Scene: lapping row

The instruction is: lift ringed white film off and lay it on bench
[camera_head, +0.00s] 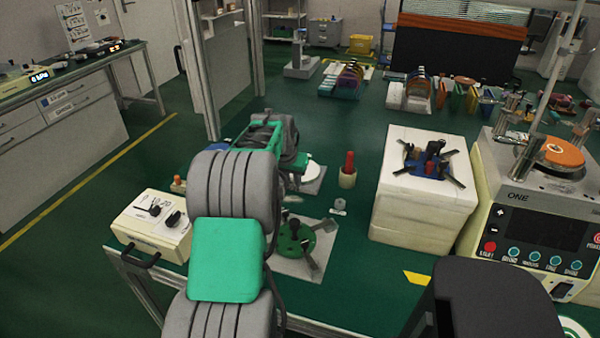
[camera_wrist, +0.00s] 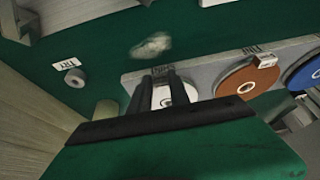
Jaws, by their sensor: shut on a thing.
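In the wrist view the ringed white film (camera_wrist: 160,103) is a white disc with a small dark ring mark, seen between and behind the two dark fingers of my gripper (camera_wrist: 163,77). The fingers are closed at it. It shows over a grey board (camera_wrist: 208,82); whether it touches the board I cannot tell. A brown disc (camera_wrist: 262,74) and a blue disc (camera_wrist: 308,71) lie along the same board. In the head view my arm hides my fingertips. A white disc (camera_head: 313,172) shows there just right of my wrist; I cannot tell if it is the film.
The green bench has a grey knob (camera_wrist: 75,77) beside a small label. A red-handled item in a cup (camera_head: 348,172), a green fixture (camera_head: 303,240), a cream control box (camera_head: 153,224) and a white block (camera_head: 420,200) stand around my arm. Some green surface between them is bare.

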